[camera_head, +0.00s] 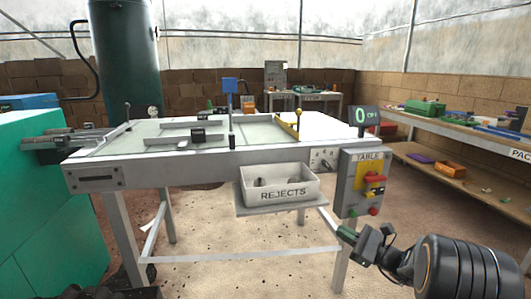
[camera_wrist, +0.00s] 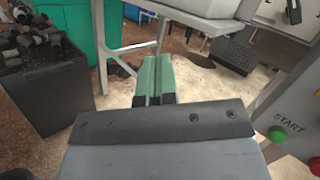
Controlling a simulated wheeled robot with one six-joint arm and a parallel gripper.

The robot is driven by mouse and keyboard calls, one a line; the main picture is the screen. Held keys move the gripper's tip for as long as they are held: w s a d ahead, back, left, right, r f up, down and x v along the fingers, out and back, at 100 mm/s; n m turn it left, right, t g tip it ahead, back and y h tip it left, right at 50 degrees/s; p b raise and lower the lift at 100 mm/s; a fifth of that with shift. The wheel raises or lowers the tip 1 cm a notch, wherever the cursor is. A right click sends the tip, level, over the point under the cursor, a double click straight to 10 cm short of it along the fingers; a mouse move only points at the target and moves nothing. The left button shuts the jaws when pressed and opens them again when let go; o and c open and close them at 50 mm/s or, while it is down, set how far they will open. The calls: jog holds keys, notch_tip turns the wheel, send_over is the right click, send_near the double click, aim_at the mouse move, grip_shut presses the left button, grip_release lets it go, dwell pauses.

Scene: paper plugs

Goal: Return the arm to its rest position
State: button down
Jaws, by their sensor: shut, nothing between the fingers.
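My gripper (camera_head: 350,236) is at the lower right of the head view, low in front of the grey table (camera_head: 190,165) and below its control box. In the wrist view its green fingers (camera_wrist: 155,72) lie together, shut and empty. It touches nothing that I can see. My arm reaches in from the bottom right corner.
The control box (camera_head: 361,184) and the white REJECTS bin (camera_head: 279,184) jut from the table front. A dark box of black pieces (camera_wrist: 45,95) stands left in the wrist view. A teal block (camera_head: 60,190) stands left; a packing bench (camera_head: 460,130) stands right.

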jog(key=s+a+r+n+g+h+p, duration=0.6)
jog(key=s+a+r+n+g+p, duration=0.4)
jog(key=s+a+r+p, duration=0.3)
jog(key=s+d+r+n+t+h+p, duration=0.1)
jog(key=s+d+r+n+h+p, duration=0.2)
jog(key=r+p, duration=0.4)
jog(key=s+d+r+n+t+h+p, duration=0.1)
jog(key=s+d+r+n+h+p, duration=0.2)
jog(key=s+r+n+h+p, duration=0.3)
jog(key=shift+s+d+r+n+h+p, duration=0.3)
jog(key=shift+r+n+h+p, duration=0.2)
jog(key=shift+n+h+p, duration=0.4)
